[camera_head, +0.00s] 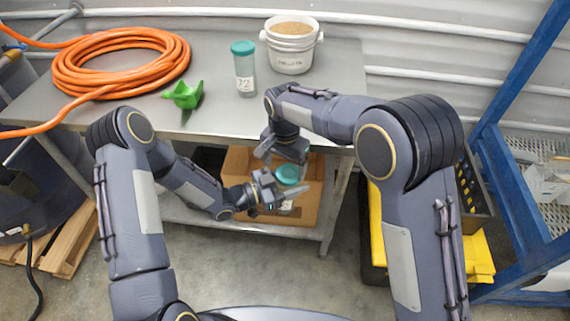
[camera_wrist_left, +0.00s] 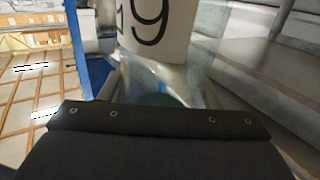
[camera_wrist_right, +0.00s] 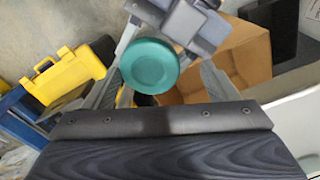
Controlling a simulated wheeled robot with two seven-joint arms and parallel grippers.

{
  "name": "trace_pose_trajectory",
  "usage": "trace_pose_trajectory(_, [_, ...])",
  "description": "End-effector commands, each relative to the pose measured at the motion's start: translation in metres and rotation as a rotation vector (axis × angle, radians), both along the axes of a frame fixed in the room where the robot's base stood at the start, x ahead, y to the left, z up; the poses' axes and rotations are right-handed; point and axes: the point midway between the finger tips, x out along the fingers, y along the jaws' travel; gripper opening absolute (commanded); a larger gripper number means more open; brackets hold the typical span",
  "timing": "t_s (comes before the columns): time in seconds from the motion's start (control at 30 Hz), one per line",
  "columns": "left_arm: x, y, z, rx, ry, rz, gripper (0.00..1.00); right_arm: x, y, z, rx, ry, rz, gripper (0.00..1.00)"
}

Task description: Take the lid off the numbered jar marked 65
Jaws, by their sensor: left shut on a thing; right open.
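A clear jar with a teal lid (camera_head: 288,174) is held up in front of the table, mostly hidden by my grippers. My left gripper (camera_head: 275,196) is shut on its body. The left wrist view shows its white label (camera_wrist_left: 155,25) close up, with a large digit like a 9, or an upside-down 6, and part of another digit. My right gripper (camera_head: 285,162) is open just above the jar. In the right wrist view the lid (camera_wrist_right: 150,66) lies between its spread fingers, with a gap to the right finger; contact on the left side is unclear.
On the table (camera_head: 222,112) stand another teal-lidded jar (camera_head: 244,70) marked 72 and a white pellet pail (camera_head: 290,48). A green scoop (camera_head: 184,94) and coiled orange hose (camera_head: 120,62) lie left. A cardboard box (camera_head: 236,160) sits on the lower shelf. A blue frame (camera_head: 505,165) stands right.

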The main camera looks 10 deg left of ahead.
Motion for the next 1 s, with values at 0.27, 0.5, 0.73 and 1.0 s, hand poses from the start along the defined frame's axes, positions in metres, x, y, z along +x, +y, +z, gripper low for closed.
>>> trace_pose_trajectory(0.27, [0.003, -0.002, 0.013, -0.031, -0.023, 0.001, 0.0, -0.001, -0.007, 0.016, -0.015, 0.012, -0.004, 0.82])
trace_pose_trajectory(0.5, [0.003, -0.001, 0.01, -0.027, -0.02, 0.003, 0.0, -0.001, -0.006, 0.039, -0.011, 0.01, -0.001, 0.77])
trace_pose_trajectory(0.73, [0.002, -0.001, 0.009, -0.025, -0.017, 0.003, 0.0, -0.001, -0.016, 0.066, 0.036, 0.001, -0.003, 0.71])
trace_pose_trajectory(1.0, [0.002, -0.001, 0.008, -0.024, -0.017, 0.004, 0.0, -0.002, -0.016, 0.042, 0.037, 0.004, 0.0, 0.71])
